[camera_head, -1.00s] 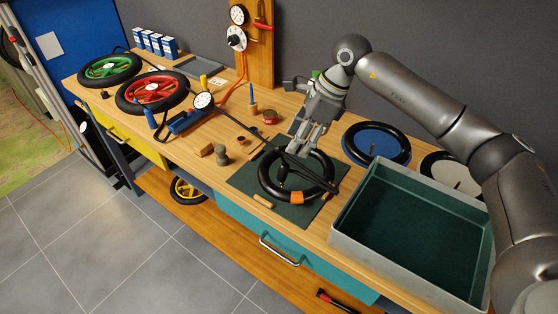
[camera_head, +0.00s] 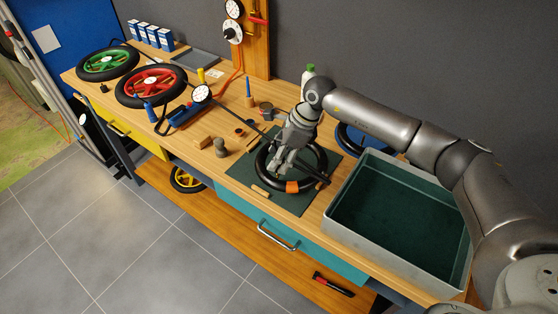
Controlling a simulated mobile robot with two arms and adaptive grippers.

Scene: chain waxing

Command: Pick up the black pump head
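My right gripper (camera_head: 279,164) reaches down over a black tyre (camera_head: 323,162) that lies flat on a dark green mat (camera_head: 244,172). Its fingertips are low inside the tyre ring, and their gap is too small to read. A thin black hose-like line runs from near the blue pump (camera_head: 185,116) with its white gauge (camera_head: 202,94) towards the tyre, passing behind the gripper. I cannot clearly make out the black pump head; the gripper may hide it. My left gripper is not in view.
A large grey bin (camera_head: 350,240) with a dark green inside stands right of the mat. A blue disc wheel (camera_head: 350,140) is partly behind my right arm. Small wooden and grey pieces (camera_head: 220,148) stand left of the mat. Red (camera_head: 150,86) and green (camera_head: 107,62) wheels lie far left.

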